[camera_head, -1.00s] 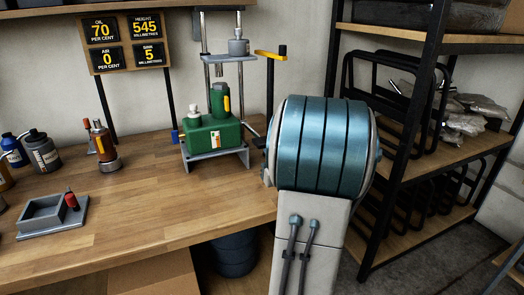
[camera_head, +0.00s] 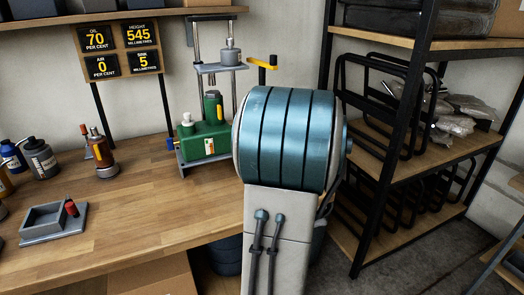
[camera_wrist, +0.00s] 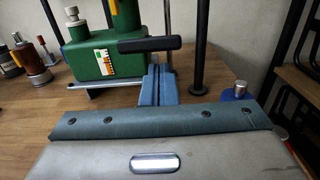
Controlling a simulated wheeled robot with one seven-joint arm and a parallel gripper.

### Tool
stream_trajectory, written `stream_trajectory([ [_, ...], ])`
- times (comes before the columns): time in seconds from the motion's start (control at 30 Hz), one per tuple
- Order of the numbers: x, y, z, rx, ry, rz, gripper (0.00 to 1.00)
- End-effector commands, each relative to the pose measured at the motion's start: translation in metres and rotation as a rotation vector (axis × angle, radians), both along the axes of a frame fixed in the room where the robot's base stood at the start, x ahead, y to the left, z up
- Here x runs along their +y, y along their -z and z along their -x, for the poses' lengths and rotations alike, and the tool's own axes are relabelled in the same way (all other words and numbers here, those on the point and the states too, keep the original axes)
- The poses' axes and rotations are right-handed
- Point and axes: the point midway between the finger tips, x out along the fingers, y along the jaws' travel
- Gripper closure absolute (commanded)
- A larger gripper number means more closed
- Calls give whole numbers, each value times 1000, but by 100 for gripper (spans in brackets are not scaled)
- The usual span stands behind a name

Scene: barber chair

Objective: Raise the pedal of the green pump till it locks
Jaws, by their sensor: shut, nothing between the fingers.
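The green pump (camera_head: 207,138) stands on a grey base on the workbench, and its right edge is hidden by my arm in the head view. The wrist view shows the pump's green body (camera_wrist: 105,55) with a white cap and a label. A black pedal bar (camera_wrist: 149,45) sticks out at its right, roughly level. My gripper (camera_wrist: 155,75) has its blue fingers together, with nothing between them. The fingertips appear just under the pedal bar; whether they touch it I cannot tell. In the head view the gripper and pedal are hidden behind my arm.
A display board (camera_head: 120,50) reads oil 70, height 545, air 0, and a last value of 5. Bottles (camera_head: 40,155) and a grey tray (camera_head: 53,222) stand on the left of the bench (camera_head: 130,230). A black-framed shelf (camera_head: 395,160) stands at the right.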

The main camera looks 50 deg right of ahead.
Motion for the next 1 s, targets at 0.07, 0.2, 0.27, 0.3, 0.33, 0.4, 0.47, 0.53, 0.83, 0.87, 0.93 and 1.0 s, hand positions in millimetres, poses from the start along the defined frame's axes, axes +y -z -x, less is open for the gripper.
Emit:
stream_trajectory([
  [0.07, 1, 6, 1, 0, 0, 0, 100],
  [0.2, 2, 19, 2, 0, -1, 0, 100],
  [0.27, 3, 26, 3, 0, -1, 0, 100],
  [0.3, 3, 31, 4, 0, -1, 1, 100],
  [0.33, 4, 35, 5, 0, -1, 1, 100],
  [0.4, 4, 42, 6, 0, 0, 1, 100],
  [0.47, 7, 41, 14, 0, 2, 2, 100],
  [0.53, 14, 37, 32, -1, 4, 2, 100],
  [0.83, 37, 34, 85, -1, 1, 1, 100],
  [0.87, 38, 34, 88, -1, 1, 1, 100],
  [0.93, 40, 34, 94, 0, 1, 0, 100],
  [1.0, 42, 34, 97, 0, 0, 0, 100],
])
